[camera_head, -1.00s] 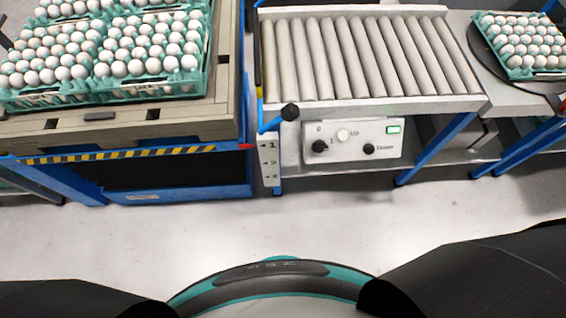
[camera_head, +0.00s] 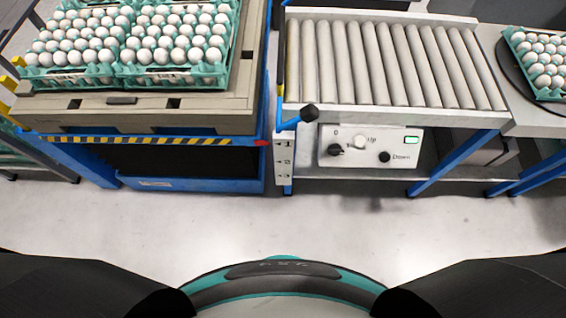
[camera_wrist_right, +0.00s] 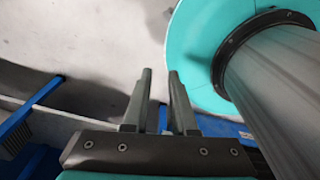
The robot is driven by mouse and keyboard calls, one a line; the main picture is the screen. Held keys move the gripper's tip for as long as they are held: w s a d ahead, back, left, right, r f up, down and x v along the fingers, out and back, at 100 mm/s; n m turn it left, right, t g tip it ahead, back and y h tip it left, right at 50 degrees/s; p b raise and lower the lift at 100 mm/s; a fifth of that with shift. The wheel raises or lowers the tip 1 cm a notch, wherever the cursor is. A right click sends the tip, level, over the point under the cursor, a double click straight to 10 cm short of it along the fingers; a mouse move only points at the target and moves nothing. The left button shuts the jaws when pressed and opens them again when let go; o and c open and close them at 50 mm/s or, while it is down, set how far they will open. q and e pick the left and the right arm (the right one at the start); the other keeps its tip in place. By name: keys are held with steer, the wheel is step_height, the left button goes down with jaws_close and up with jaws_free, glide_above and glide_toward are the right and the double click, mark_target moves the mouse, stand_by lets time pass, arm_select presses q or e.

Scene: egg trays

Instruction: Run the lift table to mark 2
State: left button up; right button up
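The lift table (camera_head: 200,140) stands at the left, blue with a yellow-and-black striped edge, and bears a pallet with egg trays. A red pointer (camera_head: 263,143) on its right corner is level with mark 1 on the white scale plate (camera_head: 284,165), which carries marks 1, 2 and 3. The white control panel (camera_head: 350,160) has a dark rotary knob (camera_head: 336,150), a white Up button (camera_head: 359,141), a black Down button (camera_head: 384,157) and a green-lit display (camera_head: 411,140). My right gripper (camera_wrist_right: 160,80) is open and empty above the floor. My left gripper is out of view.
A roller conveyor (camera_head: 385,110) stands above the panel, with a black-knobbed blue lever (camera_head: 309,113) at its left front corner. Another egg tray (camera_head: 545,65) sits on a round plate at the right. The floor (camera_head: 300,225) before me is clear.

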jaws_close()
steer(key=shift+s, duration=0.1)
stand_by(1.2)
